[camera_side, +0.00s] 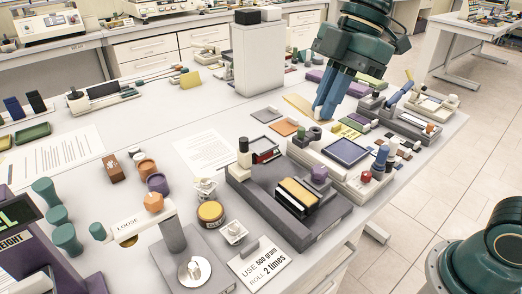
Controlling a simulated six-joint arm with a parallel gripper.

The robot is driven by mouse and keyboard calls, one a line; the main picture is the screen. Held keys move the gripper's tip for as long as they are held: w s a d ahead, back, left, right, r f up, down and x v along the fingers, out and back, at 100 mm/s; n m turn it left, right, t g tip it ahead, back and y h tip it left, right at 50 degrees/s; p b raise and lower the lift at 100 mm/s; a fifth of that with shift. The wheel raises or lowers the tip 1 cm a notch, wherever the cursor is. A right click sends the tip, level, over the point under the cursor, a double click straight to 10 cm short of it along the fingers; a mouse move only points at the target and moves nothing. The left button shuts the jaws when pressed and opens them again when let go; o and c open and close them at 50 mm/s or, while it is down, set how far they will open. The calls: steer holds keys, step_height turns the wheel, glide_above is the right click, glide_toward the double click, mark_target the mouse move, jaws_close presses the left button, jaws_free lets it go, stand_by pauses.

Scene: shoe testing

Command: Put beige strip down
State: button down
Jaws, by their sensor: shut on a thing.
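My gripper (324,111) is at the upper right of the table, with its blue fingers pointing down. It is shut on the beige strip (297,103). The strip is a thin, pale piece that sticks out to the left of the fingers, low over the white table (225,118). The fingers hide its right end. I cannot tell whether the strip touches the table.
Grey and orange squares (284,127) lie just in front of the strip. A white box (259,60) stands behind left. A device with a dark screen (345,151) and a grey roller-like device (298,195) stand nearer. Small yellow blocks (349,128) lie close by.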

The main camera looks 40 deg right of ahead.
steer(key=shift+a+r+m+t, duration=0.15)
steer(key=shift+m+t, duration=0.1)
steer(key=shift+m, duration=0.35)
steer(key=shift+a+f+m+t, duration=0.1)
steer(key=shift+m+t, duration=0.15)
steer(key=shift+m, duration=0.35)
step_height(320, 180, down, 20)
stand_by(0.5)
steer(key=c, duration=1.5)
jaws_free()
steer(key=shift+c, duration=0.2)
steer(key=v, duration=1.2)
